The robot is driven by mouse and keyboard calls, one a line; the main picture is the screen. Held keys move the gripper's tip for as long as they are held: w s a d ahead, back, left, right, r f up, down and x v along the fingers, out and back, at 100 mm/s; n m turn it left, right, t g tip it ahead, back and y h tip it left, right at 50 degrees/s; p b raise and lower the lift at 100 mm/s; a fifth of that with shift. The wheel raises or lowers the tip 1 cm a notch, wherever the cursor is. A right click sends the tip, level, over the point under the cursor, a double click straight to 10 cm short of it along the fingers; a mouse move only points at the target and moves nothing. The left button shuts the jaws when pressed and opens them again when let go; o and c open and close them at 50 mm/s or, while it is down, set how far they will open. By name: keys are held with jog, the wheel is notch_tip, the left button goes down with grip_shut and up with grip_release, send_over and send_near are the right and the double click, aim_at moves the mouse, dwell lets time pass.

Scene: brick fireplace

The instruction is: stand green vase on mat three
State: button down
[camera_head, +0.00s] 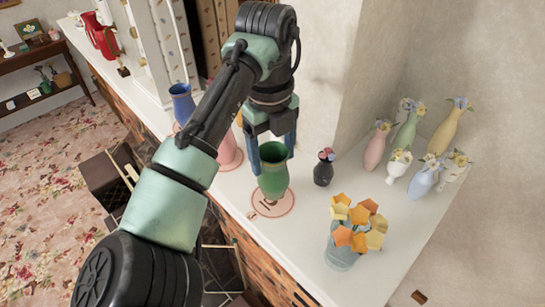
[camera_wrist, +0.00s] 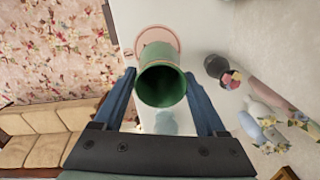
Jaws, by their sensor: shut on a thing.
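The green vase (camera_head: 271,180) is upright between the blue fingers of my gripper (camera_head: 272,158), which is shut on its upper part. The vase is over a round pink mat (camera_head: 286,203) with dark marks on it, on the white mantel. The vase's foot appears inside the mat's outline; I cannot tell whether it touches. In the wrist view, the open mouth of the green vase (camera_wrist: 162,88) lies between both fingers of my gripper (camera_wrist: 160,78), and part of the pink mat (camera_wrist: 157,33) shows beyond it. The mat's number is not clearly readable.
A small dark vase (camera_head: 323,172) with flowers stands right of the mat. A grey-blue vase (camera_head: 342,252) with orange flowers stands in front. Several flower vases (camera_head: 420,150) cluster at right. A pink vase (camera_head: 230,152) and a blue vase (camera_head: 182,103) stand left, partly behind my arm.

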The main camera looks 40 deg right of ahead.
jog(key=shift+s+a+f+p, duration=0.1)
jog(key=shift+f+p, duration=0.1)
jog(key=shift+f, duration=0.35)
jog(key=shift+s+f+p, duration=0.1)
jog(key=shift+f+p, duration=0.05)
jog(key=shift+f, duration=0.4)
jog(key=shift+w+f, duration=0.15)
grip_release()
jog(key=shift+r+b, duration=0.45)
jog(key=r+b, duration=0.3)
jog(key=r, duration=0.8)
jog(key=shift+a+r, duration=0.2)
